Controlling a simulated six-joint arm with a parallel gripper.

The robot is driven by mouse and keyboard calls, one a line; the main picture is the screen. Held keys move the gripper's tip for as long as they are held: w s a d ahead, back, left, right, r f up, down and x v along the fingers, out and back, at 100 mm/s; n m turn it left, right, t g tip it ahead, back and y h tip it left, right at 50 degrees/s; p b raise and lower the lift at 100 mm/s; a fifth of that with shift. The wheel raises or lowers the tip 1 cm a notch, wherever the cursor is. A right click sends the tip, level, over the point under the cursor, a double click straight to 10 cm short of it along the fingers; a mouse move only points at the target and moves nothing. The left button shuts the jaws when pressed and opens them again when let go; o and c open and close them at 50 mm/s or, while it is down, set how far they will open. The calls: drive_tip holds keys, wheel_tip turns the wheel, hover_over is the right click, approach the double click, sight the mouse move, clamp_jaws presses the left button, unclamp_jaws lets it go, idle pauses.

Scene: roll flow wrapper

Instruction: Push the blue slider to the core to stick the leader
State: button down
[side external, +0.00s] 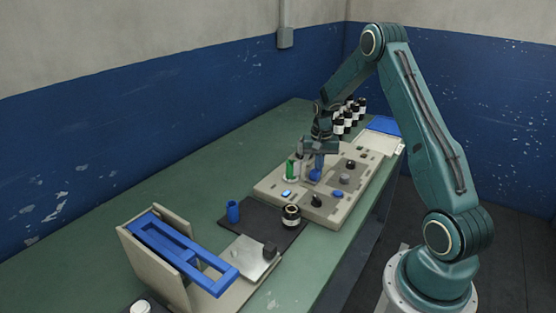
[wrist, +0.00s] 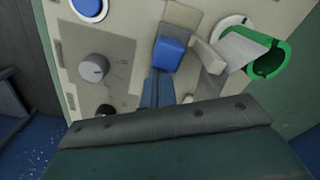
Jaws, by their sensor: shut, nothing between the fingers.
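The blue slider (wrist: 170,54) is on the beige machine panel, seen in the upper middle of the wrist view. It also shows in the side view (side external: 319,163), directly under my gripper (side external: 319,152). My gripper is shut and holds nothing; it is down close at the slider, and I cannot tell whether they touch. The green core (wrist: 272,60) is to the right of the slider in the wrist view, with a pale strip, apparently the leader (wrist: 240,49), reaching to it. A gap with a beige block lies between slider and core. The core stands left of my gripper in the side view (side external: 292,166).
The panel carries a grey knob (wrist: 93,68), a blue round button (wrist: 91,6) and a black knob (side external: 316,200). Several dark bottles (side external: 345,120) stand behind. A blue cup (side external: 233,211) and dark jar (side external: 291,215) are in front. The green table is clear at left.

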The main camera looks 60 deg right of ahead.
idle(0.3)
drive_tip(key=shift+d, duration=0.45)
wheel_tip(320, 180, up, 8)
idle(1.3)
